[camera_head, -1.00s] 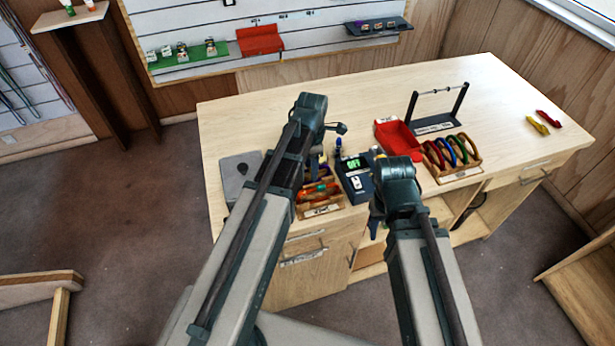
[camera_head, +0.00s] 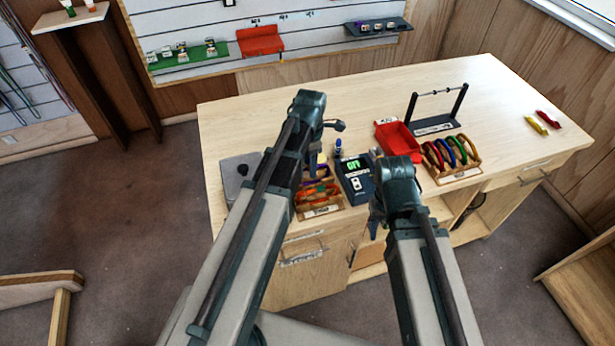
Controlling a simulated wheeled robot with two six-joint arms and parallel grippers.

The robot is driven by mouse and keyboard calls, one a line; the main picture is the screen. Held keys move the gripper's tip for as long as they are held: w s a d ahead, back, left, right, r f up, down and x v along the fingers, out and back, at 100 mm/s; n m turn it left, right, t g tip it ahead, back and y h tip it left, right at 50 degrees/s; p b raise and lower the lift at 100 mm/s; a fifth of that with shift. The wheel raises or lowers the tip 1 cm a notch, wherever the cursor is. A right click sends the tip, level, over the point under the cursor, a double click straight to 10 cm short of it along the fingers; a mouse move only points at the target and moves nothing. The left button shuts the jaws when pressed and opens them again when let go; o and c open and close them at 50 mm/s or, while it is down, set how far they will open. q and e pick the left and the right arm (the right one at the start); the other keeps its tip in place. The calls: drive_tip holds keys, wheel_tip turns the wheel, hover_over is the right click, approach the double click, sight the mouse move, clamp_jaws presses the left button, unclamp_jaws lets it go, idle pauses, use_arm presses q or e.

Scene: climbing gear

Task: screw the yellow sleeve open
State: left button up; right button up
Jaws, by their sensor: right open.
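No yellow sleeve can be made out clearly. My right gripper (camera_head: 376,225) is open and appears empty, near the table's front edge. A dark device with a green display (camera_head: 354,178) stands between the arms.
A grey plate (camera_head: 236,178) lies at the left end. The table's back is clear.

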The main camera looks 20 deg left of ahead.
use_arm(q)
drive_tip(key=shift+r+p, duration=1)
drive_tip(key=shift+r, duration=0.15)
drive_tip(key=shift+s+d, duration=0.65)
drive_tip(key=shift+s, duration=0.3)
drive_tip(key=shift+f, duration=0.15)
drive_tip(key=f+b, duration=0.1)
drive_tip(key=b, duration=0.1)
drive_tip(key=f+b, duration=0.1)
drive_tip(key=shift+w+a+f, duration=0.3)
drive_tip(key=shift+f, duration=0.05)
drive_tip(key=shift+r, duration=0.1)
drive_tip(key=shift+w+a, duration=0.45)
drive_tip(key=shift+w, duration=0.2)
